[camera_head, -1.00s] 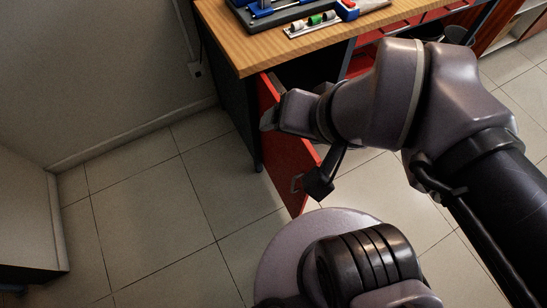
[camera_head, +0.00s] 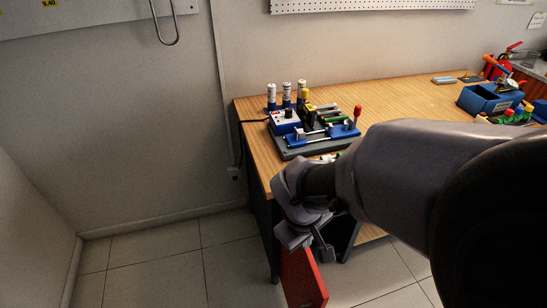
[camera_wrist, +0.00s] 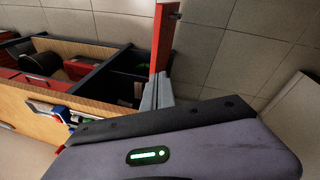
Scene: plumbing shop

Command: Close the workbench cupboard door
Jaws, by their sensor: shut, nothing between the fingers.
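The red cupboard door (camera_head: 303,280) stands open at the left end of the wooden workbench (camera_head: 405,118). My gripper (camera_head: 291,236) is shut and empty, just above the door's visible part and below the bench top's left corner. In the wrist view, the door (camera_wrist: 164,42) sticks out beyond my grey fingertips (camera_wrist: 157,92), and the fingers overlap its near end. I cannot tell whether they touch it. The open cupboard's dark inside (camera_wrist: 108,80) shows to the left of the door there. My arm hides part of the bench front in the head view.
A blue and grey key machine (camera_head: 310,135) and small cans (camera_head: 286,92) stand on the bench's left end. A blue box (camera_head: 488,100) stands further right. The tiled floor (camera_head: 170,265) left of the bench is clear.

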